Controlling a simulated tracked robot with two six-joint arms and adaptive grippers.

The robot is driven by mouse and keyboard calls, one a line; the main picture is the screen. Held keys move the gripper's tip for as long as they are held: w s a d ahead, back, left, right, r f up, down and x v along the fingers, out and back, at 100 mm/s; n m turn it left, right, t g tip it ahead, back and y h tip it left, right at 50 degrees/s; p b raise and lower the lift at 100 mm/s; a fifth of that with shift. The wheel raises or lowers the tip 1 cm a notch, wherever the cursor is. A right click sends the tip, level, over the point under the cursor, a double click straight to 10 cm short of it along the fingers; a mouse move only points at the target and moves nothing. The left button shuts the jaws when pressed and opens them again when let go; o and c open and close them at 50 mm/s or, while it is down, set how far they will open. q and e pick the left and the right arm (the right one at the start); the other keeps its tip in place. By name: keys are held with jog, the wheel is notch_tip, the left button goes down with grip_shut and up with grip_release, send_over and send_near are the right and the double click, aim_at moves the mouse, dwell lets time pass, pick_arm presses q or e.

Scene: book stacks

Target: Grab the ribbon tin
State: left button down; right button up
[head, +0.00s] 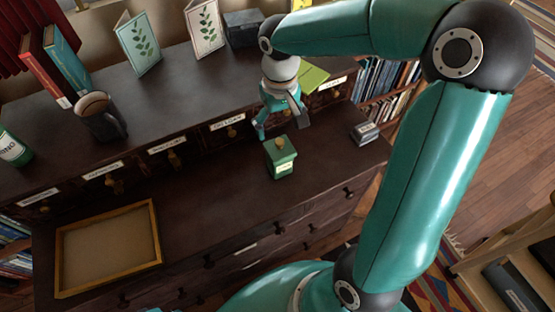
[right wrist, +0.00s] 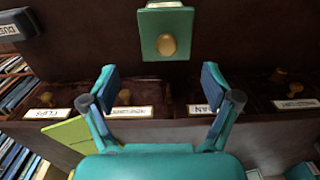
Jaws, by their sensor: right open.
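A small green tin (head: 281,163) with a knob on its lid and a pale label stands upright on the lower ledge of the dark cabinet. I cannot read its label. My right gripper (head: 282,125) is open and empty, just behind and above the tin in the head view. In the right wrist view the tin (right wrist: 180,25) lies ahead, beyond the open fingertips (right wrist: 160,80) and roughly centred between them. The fingers do not touch it there. My left gripper is not in view.
A small grey labelled box (head: 365,132) stands right of the tin. A wood-framed tray (head: 154,232) lies at the left of the ledge. A mug (head: 100,118), books and cards stand on the upper shelf. The ledge between tray and tin is clear.

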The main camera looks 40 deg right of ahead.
aim_at(278, 153)
notch_tip(278, 153, down, 4)
jog(key=shift+f, duration=0.2)
jog(key=f, duration=0.3)
jog(key=a+f, duration=0.1)
jog(key=shift+s+a+f+b, duration=0.1)
jog(key=shift+s+f+b, duration=0.2)
jog(key=shift+s, duration=0.1)
jog(key=shift+f, duration=0.3)
jog(key=c, duration=1.2)
jog(key=shift+r, duration=0.15)
